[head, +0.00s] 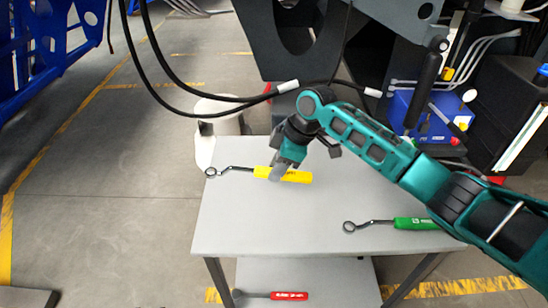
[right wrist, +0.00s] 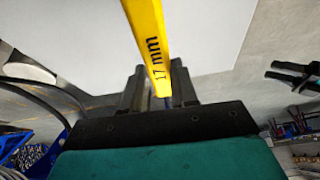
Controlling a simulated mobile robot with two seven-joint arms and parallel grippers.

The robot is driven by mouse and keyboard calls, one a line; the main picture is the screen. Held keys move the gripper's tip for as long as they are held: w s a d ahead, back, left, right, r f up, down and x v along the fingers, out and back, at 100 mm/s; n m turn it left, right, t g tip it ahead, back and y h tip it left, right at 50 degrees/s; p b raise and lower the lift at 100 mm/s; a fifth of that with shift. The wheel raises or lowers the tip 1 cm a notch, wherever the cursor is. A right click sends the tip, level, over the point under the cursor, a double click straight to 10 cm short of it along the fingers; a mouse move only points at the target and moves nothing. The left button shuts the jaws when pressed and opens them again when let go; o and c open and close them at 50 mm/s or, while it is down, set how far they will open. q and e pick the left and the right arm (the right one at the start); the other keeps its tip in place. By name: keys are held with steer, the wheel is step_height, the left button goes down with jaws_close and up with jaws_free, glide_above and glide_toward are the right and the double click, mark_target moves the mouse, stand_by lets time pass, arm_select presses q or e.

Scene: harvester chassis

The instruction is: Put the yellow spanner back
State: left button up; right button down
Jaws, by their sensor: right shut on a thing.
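The yellow spanner (head: 297,176) has a yellow handle and a dark metal ring end pointing left in the head view. It is at the back left of the white table (head: 300,222). My right gripper (head: 284,168) is shut on its handle from above. In the right wrist view the handle, marked "17 mm" (right wrist: 147,45), runs between the fingers (right wrist: 155,88). I cannot tell whether the spanner touches the tabletop. My left gripper is not in view.
A green spanner (head: 415,223) lies at the table's right. A red spanner (head: 289,296) is on the lower shelf. Black cables (head: 205,108) hang behind the table. A blue box (head: 428,122) with tools stands at the back right. The table's front middle is clear.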

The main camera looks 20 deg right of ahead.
steer(key=shift+s+r, duration=0.1)
steer(key=shift+s, duration=0.1)
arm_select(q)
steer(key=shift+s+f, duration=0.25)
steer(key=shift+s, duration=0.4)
arm_select(e)
steer(key=shift+d+r, duration=0.1)
steer(key=shift+f+b, duration=1.6)
steer(key=shift+f, duration=1.6)
steer(key=shift+f+b, duration=0.4)
steer(key=shift+f, duration=0.4)
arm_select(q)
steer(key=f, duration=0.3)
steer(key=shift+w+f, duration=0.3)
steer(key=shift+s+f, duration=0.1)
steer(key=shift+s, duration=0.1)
arm_select(e)
steer(key=c, duration=0.8)
jaws_free()
